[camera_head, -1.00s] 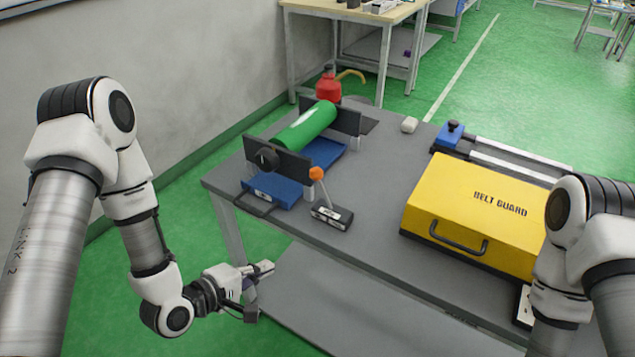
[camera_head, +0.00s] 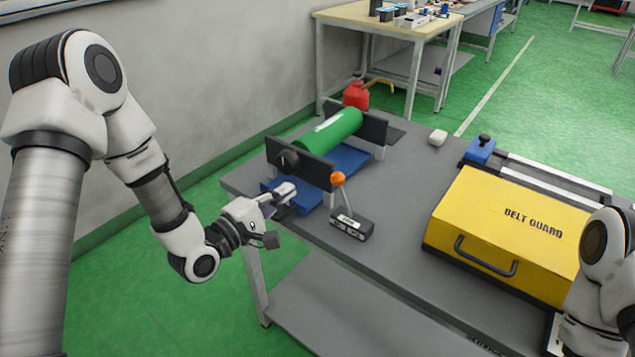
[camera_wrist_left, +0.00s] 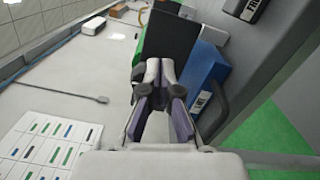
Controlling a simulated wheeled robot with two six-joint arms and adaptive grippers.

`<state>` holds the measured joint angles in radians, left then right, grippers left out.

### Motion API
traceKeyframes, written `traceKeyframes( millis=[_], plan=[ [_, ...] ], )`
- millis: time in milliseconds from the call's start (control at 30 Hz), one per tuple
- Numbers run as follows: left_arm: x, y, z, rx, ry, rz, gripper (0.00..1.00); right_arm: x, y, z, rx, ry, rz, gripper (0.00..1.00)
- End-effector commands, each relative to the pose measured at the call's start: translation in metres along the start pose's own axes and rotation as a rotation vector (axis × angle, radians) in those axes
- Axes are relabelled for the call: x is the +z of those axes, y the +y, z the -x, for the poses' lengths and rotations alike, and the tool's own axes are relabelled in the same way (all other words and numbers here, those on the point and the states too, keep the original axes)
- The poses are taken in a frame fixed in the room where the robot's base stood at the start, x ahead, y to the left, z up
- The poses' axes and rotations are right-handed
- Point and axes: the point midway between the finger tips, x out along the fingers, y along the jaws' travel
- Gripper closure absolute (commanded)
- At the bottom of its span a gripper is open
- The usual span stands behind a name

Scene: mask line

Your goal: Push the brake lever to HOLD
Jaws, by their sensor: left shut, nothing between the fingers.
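The brake lever (camera_head: 340,194) has an orange ball knob on a thin grey rod. It rises, tilted with its knob to the left, from a dark labelled base (camera_head: 351,224) near the table's front edge. My left gripper (camera_head: 291,189) is shut and empty, at the table's near left corner by the blue tray, left of the lever and apart from it. Its closed fingers also show in the left wrist view (camera_wrist_left: 156,72). The HOLD marking is too small to read. My right arm shows at the right edge; its gripper is out of view.
A green roller (camera_head: 330,131) sits between black plates over a blue tray (camera_head: 349,158), behind the lever. A yellow belt guard box (camera_head: 510,235) stands to the right. The grey tabletop (camera_head: 400,190) between lever and box is clear.

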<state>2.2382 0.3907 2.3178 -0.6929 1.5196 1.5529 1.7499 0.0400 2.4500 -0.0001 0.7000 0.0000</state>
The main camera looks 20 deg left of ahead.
Motion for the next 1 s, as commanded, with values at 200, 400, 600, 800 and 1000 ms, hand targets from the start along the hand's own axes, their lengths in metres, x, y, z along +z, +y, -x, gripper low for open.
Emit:
traceKeyframes(
  millis=[200,400,600,800,1000],
  plan=[
    [0.002,0.0,-0.049,-0.001,-0.004,-0.005,1.0,0.0,0.0,0.004,0.0,0.0,0.0,0.6],
    [0.031,0.0,-0.059,-0.004,-0.004,-0.002,1.0,0.0,0.0,0.008,0.0,0.0,0.0,0.6],
    [0.039,-0.001,-0.061,-0.001,0.0,0.0,1.0,0.0,0.0,0.008,0.0,0.0,0.0,0.6],
    [0.039,-0.001,-0.061,-0.001,0.0,0.001,1.0,0.0,0.0,0.008,0.0,0.0,0.0,0.6],
    [0.038,0.001,-0.064,-0.001,0.0,-0.022,1.0,0.0,0.0,0.009,0.0,0.0,0.0,0.6]
  ],
)
